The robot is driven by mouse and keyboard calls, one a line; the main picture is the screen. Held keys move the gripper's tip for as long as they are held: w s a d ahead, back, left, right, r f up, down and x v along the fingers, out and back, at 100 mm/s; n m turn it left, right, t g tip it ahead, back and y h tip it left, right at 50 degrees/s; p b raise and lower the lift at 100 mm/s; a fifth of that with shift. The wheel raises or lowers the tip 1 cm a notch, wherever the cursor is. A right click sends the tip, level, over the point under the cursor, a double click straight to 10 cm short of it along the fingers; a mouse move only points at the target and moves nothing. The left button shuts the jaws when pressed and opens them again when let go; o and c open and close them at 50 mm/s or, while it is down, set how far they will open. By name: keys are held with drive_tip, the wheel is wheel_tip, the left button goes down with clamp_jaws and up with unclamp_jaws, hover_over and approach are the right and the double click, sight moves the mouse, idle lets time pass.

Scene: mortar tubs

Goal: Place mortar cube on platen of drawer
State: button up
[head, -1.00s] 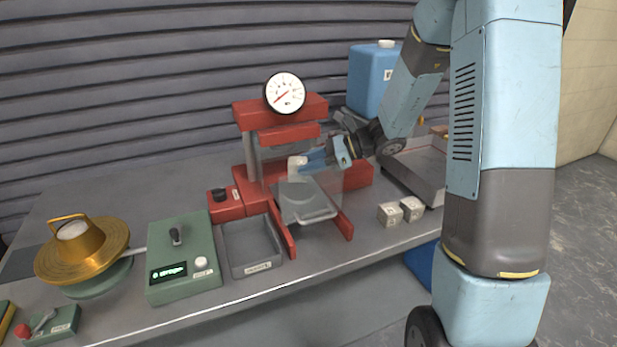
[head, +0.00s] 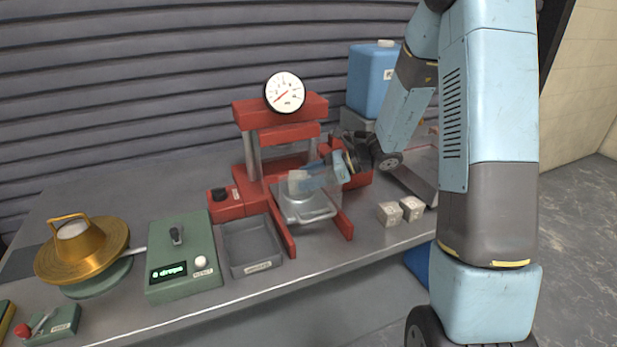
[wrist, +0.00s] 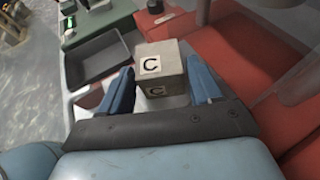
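The pale grey mortar cube (wrist: 161,61), marked with a black C, is between the blue fingers of my gripper (wrist: 160,90) in the wrist view. In the head view the cube (head: 297,182) shows pale behind a clear guard, over the drawer (head: 305,213), which is pulled out at the front of the red press (head: 290,133). My gripper (head: 312,178) reaches in from the right. The cube is low over the platen; I cannot tell whether it touches. The cube and fingers cover most of the platen.
Two more cubes (head: 401,211) stand on the bench right of the press. A grey tray (head: 250,243) and a green control box (head: 183,262) stand left of the drawer. Red rails (head: 342,222) flank the drawer. A blue container (head: 371,80) is behind.

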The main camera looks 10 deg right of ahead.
drive_tip(key=shift+d+r, duration=0.2)
drive_tip(key=v, duration=1.1)
drive_tip(key=shift+d, duration=0.3)
drive_tip(key=shift+r, duration=0.1)
idle(0.7)
